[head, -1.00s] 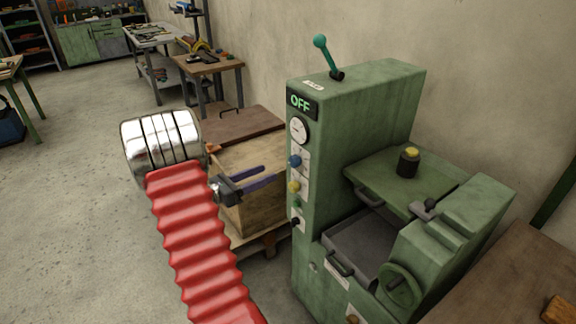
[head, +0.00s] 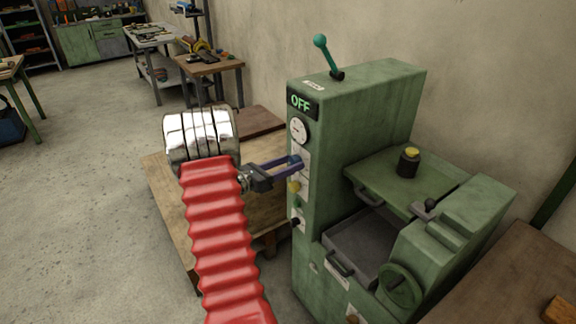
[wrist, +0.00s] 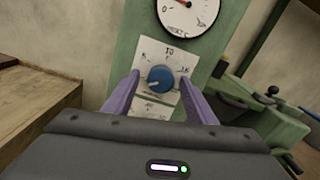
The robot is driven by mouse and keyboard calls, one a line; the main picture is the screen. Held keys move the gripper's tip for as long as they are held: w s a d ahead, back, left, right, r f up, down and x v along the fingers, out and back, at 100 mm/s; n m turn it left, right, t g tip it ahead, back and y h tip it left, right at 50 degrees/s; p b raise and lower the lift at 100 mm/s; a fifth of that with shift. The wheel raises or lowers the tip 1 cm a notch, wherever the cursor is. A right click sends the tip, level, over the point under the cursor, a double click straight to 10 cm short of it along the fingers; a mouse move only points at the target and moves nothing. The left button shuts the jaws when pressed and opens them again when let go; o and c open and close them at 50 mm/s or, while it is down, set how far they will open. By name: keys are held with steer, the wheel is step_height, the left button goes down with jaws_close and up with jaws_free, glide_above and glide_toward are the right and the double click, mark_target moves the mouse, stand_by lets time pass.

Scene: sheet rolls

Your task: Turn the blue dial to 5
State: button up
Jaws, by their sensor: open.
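The blue dial (wrist: 160,78) sits on a white scale plate (wrist: 146,51) on the green machine's front. A pale mark shows on the dial's lower left. "10" seems to be printed above it; the other scale marks are too blurred to read surely. My gripper (wrist: 160,76) is open, with one purple finger on each side of the dial and visible gaps between. I cannot tell how deep the fingers reach. In the head view my gripper (head: 291,163) is at the machine's front edge and its fingers hide the dial.
The green machine (head: 375,110) has an "OFF" display (head: 300,103), a round gauge (head: 298,131) and a teal-knobbed lever (head: 321,42). A yellow knob (head: 293,187) is just below the dial. A wooden table (head: 180,220) stands left, under my arm. Open floor lies further left.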

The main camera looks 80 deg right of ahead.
steer(key=shift+c, duration=0.4)
steer(key=c, duration=0.9)
steer(key=shift+a, duration=0.1)
steer(key=shift+c, duration=0.3)
steer(key=shift+m, duration=0.4)
steer(key=m, duration=1.1)
steer(key=shift+d, duration=0.2)
